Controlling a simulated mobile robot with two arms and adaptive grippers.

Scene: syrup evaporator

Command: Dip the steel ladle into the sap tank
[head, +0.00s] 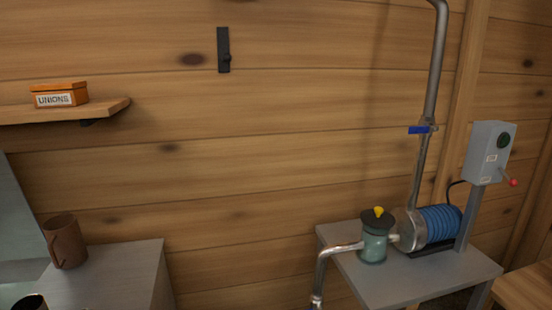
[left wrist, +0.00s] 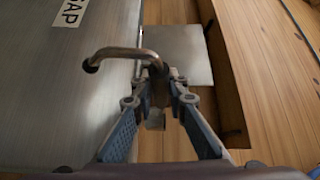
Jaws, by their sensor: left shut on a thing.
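In the left wrist view my left gripper (left wrist: 157,78) is shut on the steel ladle (left wrist: 118,53). A bent, hook-like metal rod of the ladle shows beyond the fingertips and curves to the left. Its bowl cannot be made out. The sap tank (left wrist: 60,105) is the large grey surface on the left of that view, with a white label (left wrist: 77,8) reading SAP. The hooked rod overlaps the tank's surface in the picture; whether it touches cannot be told. Neither gripper shows in the head view.
In the head view a brown mug (head: 66,243) stands on a grey cabinet (head: 125,262), with a dark round-rimmed vessel (head: 30,302) in front. A pump (head: 412,230) and filter (head: 374,240) sit on a grey stand at right. An orange box (head: 60,94) is on a wall shelf.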

